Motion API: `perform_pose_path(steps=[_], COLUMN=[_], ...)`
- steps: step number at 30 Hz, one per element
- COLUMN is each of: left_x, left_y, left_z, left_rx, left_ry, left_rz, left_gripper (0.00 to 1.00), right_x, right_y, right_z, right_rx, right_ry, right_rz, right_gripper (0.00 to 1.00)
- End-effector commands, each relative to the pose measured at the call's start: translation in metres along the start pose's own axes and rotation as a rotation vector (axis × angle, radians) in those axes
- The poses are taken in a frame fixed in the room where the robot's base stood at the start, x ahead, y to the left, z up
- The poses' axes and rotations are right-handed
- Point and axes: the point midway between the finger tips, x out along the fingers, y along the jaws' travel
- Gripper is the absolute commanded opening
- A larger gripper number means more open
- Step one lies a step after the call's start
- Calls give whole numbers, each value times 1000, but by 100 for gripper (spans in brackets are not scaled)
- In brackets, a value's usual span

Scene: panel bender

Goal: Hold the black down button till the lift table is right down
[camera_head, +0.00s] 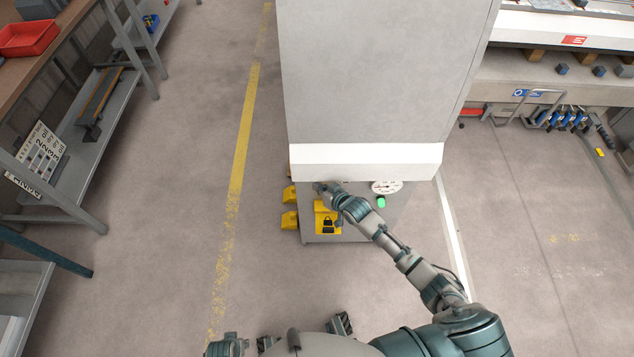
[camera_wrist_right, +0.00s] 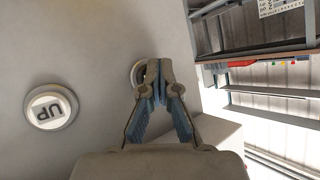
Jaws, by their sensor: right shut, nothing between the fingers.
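My right gripper (camera_head: 321,187) reaches to the front of the grey cabinet, just under its white ledge. In the right wrist view its fingers (camera_wrist_right: 157,72) are closed together with nothing between them. The fingertips are in front of a round button with a pale ring (camera_wrist_right: 138,72). They hide most of it, so I cannot tell its colour, whether they touch it, or whether it is pressed in. A white UP button (camera_wrist_right: 49,108) shows to the left, its lettering upside down. I cannot make out the lift table.
A shelving bench (camera_head: 85,160) stands at left. The floor between is clear.

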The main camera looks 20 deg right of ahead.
Motion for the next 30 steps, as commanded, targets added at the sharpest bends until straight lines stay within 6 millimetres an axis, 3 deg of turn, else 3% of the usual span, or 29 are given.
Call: perform_pose_path(steps=[30], left_x=[-6], left_y=[-1], left_z=[-1], left_rx=[0], left_ry=[4], left_rz=[-2], left_gripper=[40], right_x=[-4], right_y=[-3], right_z=[0], right_rx=[1], right_ry=[1], right_rz=[0], right_gripper=[0])
